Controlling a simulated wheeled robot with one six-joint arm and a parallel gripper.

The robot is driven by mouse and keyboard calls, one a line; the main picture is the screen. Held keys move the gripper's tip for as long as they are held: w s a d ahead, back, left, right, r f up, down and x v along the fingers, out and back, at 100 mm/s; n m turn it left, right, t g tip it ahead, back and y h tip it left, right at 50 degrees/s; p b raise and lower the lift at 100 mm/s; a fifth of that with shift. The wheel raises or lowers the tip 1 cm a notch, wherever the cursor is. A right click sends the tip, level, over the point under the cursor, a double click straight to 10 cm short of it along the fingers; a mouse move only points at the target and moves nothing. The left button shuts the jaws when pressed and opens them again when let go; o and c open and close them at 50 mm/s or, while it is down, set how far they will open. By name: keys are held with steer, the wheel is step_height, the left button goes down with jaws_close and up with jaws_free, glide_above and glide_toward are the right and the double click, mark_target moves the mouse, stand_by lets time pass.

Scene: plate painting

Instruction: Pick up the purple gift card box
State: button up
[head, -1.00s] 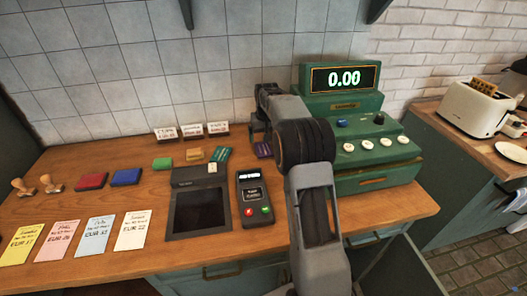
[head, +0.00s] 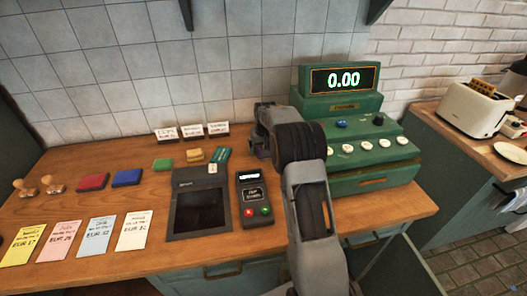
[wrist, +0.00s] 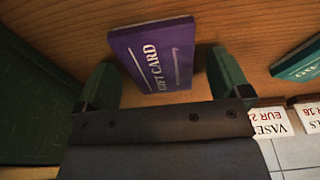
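The purple gift card box (wrist: 152,54) lies on the wooden counter in the wrist view, with "GIFT CARD" on its face. My gripper (wrist: 164,78) is open, with one green finger on each side of the box. A gap shows between the box and each finger, and nothing is gripped. In the head view, my gripper (head: 264,142) is at the back of the counter, left of the cash register, mostly covered by my arm. The box is hidden there.
The green cash register (head: 345,180) stands close on the right. A teal card box (head: 219,160), a card terminal (head: 254,195) and a dark screen device (head: 200,208) are to the left. Small price signs (head: 192,131) stand by the wall.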

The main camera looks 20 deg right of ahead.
steer(key=c, duration=1)
steer(key=shift+o, duration=0.2)
